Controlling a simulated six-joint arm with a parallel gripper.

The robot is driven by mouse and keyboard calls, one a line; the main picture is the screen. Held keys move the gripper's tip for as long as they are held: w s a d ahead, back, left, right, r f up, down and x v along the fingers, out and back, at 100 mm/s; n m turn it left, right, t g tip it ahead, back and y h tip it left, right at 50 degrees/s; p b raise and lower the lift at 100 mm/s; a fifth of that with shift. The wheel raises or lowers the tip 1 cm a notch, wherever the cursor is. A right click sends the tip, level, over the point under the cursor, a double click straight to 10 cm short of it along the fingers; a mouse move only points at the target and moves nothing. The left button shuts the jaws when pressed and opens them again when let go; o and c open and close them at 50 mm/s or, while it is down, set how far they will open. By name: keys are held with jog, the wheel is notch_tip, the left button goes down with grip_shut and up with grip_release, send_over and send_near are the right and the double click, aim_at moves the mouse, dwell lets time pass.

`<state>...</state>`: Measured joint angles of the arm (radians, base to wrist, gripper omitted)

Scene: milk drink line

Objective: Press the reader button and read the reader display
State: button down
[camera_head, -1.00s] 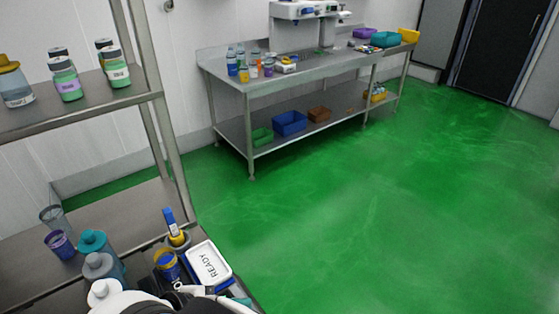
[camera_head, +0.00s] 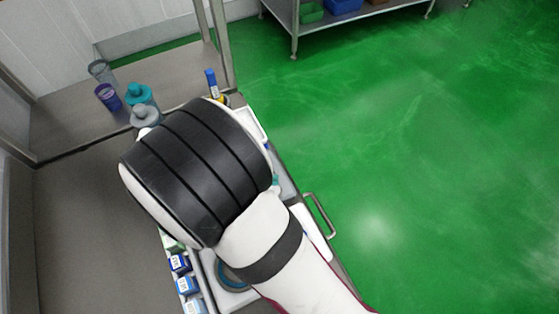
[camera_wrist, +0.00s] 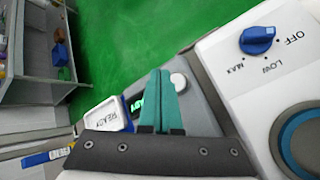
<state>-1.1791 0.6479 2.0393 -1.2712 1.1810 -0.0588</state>
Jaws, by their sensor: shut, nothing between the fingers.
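In the wrist view the reader is a grey sloped unit (camera_wrist: 201,98) with a round silver button (camera_wrist: 178,82) on top. A dark reader display (camera_wrist: 137,106) with lit green characters shows just left of my fingers. The fingers partly cover it, and I cannot read the characters. My gripper (camera_wrist: 160,76) has teal fingers, shut together and empty. The tips appear just left of the button in the picture; I cannot tell whether they touch anything. In the head view my arm hides most of the reader and the button.
A white tray marked READY (camera_wrist: 103,114) lies left of the reader. A white unit with a blue OFF/LOW/MAX knob (camera_wrist: 258,40) and a blue ring (camera_wrist: 301,141) stands right. Bottles (camera_head: 142,95) stand at the back left. Blue-capped vials (camera_head: 180,264) stand near the front.

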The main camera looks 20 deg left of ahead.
jog(key=shift+f, duration=0.95)
dwell(1.3)
jog(key=shift+f, duration=0.4)
jog(key=shift+f, duration=0.45)
dwell(0.5)
jog(key=shift+r, duration=0.9)
jog(key=shift+r, duration=2.5)
